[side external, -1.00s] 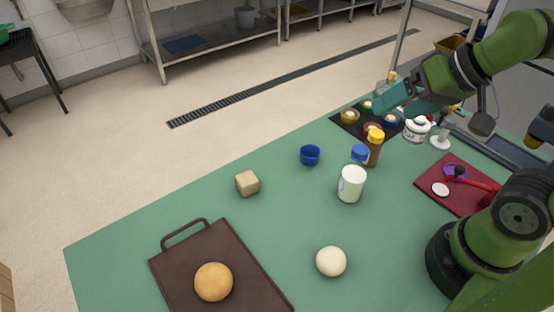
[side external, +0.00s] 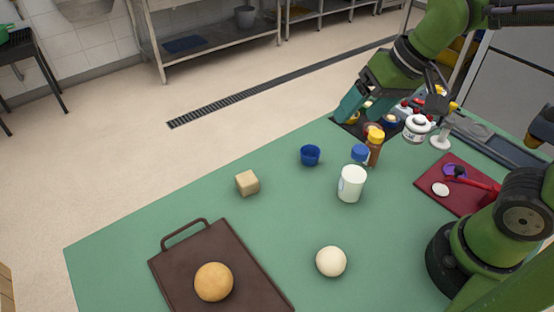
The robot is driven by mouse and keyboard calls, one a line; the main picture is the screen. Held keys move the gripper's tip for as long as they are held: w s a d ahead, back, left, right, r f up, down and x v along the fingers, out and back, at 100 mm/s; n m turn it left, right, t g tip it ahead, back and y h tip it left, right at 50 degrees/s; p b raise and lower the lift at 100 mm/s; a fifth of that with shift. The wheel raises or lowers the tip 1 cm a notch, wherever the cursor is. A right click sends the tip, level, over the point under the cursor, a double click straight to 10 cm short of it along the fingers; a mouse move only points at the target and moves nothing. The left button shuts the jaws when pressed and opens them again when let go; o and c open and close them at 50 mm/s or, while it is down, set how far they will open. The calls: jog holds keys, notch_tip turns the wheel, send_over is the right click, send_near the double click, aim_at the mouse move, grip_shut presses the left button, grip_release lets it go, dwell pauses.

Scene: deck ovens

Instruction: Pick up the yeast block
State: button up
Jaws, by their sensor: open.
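The yeast block (side external: 247,183) is a small beige cube on the green table, left of the blue cup and beyond the brown board. It stands free, with nothing touching it. My gripper (side external: 348,110) has teal fingers and is open and empty. It hangs over the far edge of the table, near the dark tray, well to the right of and beyond the block. Its fingers hide part of the dark tray.
A blue cup (side external: 310,155) stands between block and gripper. Near it are a white jar (side external: 351,184) and a yellow-capped bottle (side external: 374,148). A brown board (side external: 190,262) holds a bun (side external: 213,282); a dough ball (side external: 331,261) lies nearby. Table around the block is clear.

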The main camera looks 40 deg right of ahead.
jog(key=w+a+f+n+g, duration=0.1)
jog(key=w+a+f+g, duration=0.15)
jog(key=w+a, duration=0.5)
jog(key=g+h, duration=0.2)
jog(key=h, duration=0.1)
send_over(248, 180)
notch_tip(248, 180, down, 3)
jog(key=f, duration=1.1)
jog(key=shift+w+d+f, duration=0.1)
jog(key=shift+d+f, duration=0.1)
jog(key=shift+a+f, duration=0.2)
jog(key=shift+f, duration=2.45)
jog(key=shift+c, duration=0.4)
jog(key=c, duration=1)
